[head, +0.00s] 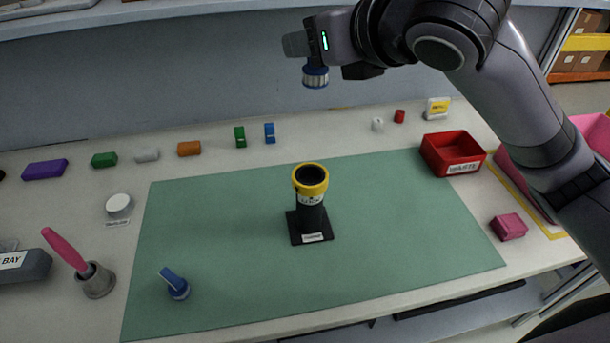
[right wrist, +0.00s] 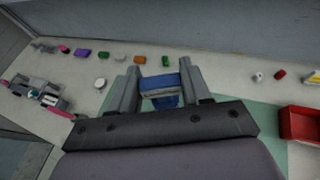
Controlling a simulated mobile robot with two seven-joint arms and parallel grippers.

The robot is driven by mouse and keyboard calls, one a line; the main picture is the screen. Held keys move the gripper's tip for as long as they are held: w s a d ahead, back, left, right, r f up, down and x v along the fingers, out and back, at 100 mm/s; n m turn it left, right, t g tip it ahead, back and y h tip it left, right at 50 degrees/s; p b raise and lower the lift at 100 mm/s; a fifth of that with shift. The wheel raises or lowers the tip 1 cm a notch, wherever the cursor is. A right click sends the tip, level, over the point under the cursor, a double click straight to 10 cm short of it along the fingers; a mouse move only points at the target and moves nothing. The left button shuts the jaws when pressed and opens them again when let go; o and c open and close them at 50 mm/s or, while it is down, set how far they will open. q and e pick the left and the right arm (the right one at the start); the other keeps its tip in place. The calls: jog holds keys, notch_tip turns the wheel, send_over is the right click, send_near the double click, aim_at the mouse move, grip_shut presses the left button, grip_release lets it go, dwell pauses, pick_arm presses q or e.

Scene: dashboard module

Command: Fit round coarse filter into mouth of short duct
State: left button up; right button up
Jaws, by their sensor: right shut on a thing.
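The short duct (head: 312,213) is a black upright tube with a yellow rim (head: 311,175) around its open mouth. It stands on a black square base on the green mat. My right gripper (head: 315,62) is shut on a round blue piece with a pale ribbed band, apparently the round coarse filter (head: 315,77). It holds the filter in the air, well above and apart from the duct. In the right wrist view the filter (right wrist: 160,88) sits between both fingers. My left gripper is not in view.
A blue piece with a handle (head: 174,284) lies on the green mat (head: 400,230). A red tray (head: 453,153) stands at right, and a grey cup (head: 96,282) with a pink-handled tool at left. Several small coloured blocks line the back. The mat around the duct is clear.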

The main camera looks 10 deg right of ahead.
jog(key=shift+a+r, duration=0.1)
jog(key=shift+a, duration=0.1)
jog(key=shift+w+f, duration=0.1)
jog(key=shift+f, duration=0.1)
notch_tip(320, 180, down, 19)
jog(key=shift+f, duration=0.2)
dwell(0.4)
jog(key=shift+f, duration=0.15)
jog(key=o, duration=1)
